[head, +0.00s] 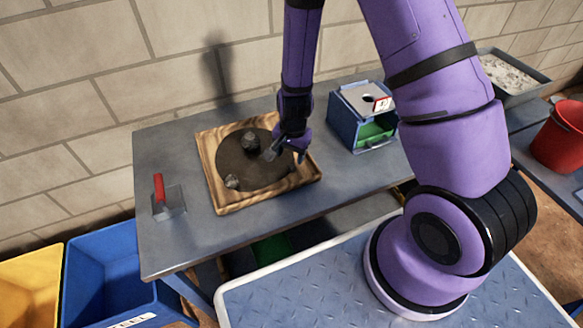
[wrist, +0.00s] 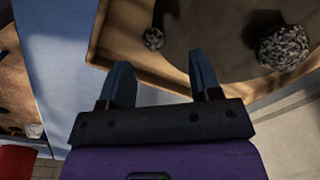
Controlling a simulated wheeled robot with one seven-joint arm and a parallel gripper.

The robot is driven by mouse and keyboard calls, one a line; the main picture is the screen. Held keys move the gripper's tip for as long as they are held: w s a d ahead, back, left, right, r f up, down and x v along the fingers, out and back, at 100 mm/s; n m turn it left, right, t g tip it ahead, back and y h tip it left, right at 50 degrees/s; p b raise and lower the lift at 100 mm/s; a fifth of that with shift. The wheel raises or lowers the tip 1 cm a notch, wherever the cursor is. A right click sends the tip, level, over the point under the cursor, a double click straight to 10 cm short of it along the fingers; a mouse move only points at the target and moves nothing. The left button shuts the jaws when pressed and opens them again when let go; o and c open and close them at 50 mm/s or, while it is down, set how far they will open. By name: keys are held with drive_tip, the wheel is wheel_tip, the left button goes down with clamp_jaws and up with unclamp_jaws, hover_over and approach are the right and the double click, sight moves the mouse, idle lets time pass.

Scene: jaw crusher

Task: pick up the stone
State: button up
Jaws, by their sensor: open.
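Several stones lie on the dark round patch of a wooden tray (head: 217,204). In the head view, a dark lumpy stone (head: 250,142) is toward the back and a smaller grey stone (head: 232,182) is near the front left. My gripper (head: 286,157) is over the right part of the tray, pointing down, open and empty. In the wrist view, a large speckled stone (wrist: 283,48) lies to the right of my gripper (wrist: 160,60), and a small stone (wrist: 153,38) shows just beyond the gap between the fingertips. I cannot match every stone across views.
A blue box (head: 345,125) with a green drawer stands to the right. A red bucket (head: 560,140) is far right. A blue bin (head: 105,275) stands at the table's left.

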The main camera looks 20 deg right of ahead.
sight(292, 165)
drive_tip(key=f, duration=0.3)
drive_tip(key=shift+s+d+f, duration=0.15)
drive_tip(key=shift+d+f, duration=0.1)
drive_tip(key=shift+f, duration=0.8)
drive_tip(key=c, duration=1)
